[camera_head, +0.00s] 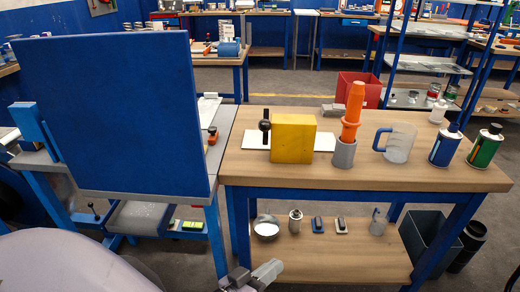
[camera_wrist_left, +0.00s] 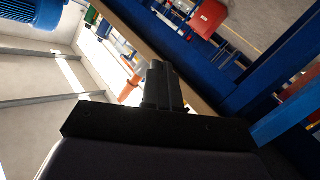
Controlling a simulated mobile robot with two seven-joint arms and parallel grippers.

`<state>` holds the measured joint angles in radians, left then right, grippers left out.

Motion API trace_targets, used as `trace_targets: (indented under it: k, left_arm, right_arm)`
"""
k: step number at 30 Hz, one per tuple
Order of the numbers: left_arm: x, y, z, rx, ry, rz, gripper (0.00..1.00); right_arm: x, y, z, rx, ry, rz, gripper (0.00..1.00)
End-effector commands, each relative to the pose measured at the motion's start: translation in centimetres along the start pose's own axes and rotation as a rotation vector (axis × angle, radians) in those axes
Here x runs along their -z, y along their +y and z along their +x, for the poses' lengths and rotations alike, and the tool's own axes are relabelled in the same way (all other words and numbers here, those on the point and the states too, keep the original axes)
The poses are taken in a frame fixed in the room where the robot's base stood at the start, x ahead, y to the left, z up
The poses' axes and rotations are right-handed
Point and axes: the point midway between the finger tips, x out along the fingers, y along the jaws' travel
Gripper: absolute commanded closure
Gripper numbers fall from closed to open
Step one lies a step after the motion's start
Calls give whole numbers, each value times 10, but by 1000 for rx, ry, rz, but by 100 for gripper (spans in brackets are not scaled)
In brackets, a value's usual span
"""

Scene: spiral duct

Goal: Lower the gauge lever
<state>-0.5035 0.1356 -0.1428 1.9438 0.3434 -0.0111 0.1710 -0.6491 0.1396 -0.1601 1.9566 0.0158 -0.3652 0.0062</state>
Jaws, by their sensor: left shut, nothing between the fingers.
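A yellow box (camera_head: 293,138) stands on the wooden workbench (camera_head: 400,174). A black lever with a round knob (camera_head: 265,126) stands upright at the box's left side; I take it for the gauge lever. A white plate or sheet (camera_head: 256,142) shows behind the box on both sides. My left gripper (camera_head: 254,274) is low at the bottom of the head view, in front of the bench and well apart from the lever. In the left wrist view its dark fingers (camera_wrist_left: 160,86) are together with nothing held. My right gripper is not in view.
Right of the box are an orange-handled tool in a grey cup (camera_head: 343,154), a clear mug (camera_head: 399,143), a blue can (camera_head: 445,146) and a green can (camera_head: 485,146). A large blue panel (camera_head: 110,115) stands left. The lower shelf (camera_head: 335,262) holds small items.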

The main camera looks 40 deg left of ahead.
Motion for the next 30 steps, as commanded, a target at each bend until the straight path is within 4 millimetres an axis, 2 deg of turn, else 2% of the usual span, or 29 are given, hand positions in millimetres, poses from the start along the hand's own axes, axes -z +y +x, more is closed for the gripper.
trace_targets:
  k: [1,2,3,6,9,12,16,26,30]
  left_arm:
    - [20,-2,14,-29,126,-117,100]
    - [36,-3,19,-47,199,-191,100]
    - [56,-5,24,-71,295,-290,100]
    - [100,-15,27,-126,508,-512,100]
    - [131,-28,24,-171,670,-687,100]
    - [149,-38,20,-199,776,-801,100]
    - [159,-44,17,-214,835,-864,100]
    - [161,-45,17,-213,838,-867,100]
    - [168,-46,22,-214,838,-866,100]
  right_arm:
    - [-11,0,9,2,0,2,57]
    - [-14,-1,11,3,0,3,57]
    - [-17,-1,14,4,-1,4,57]
    - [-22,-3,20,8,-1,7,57]
    - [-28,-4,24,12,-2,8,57]
    - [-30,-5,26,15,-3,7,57]
    - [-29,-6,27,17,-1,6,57]
    - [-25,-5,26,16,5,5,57]
    - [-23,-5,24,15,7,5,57]
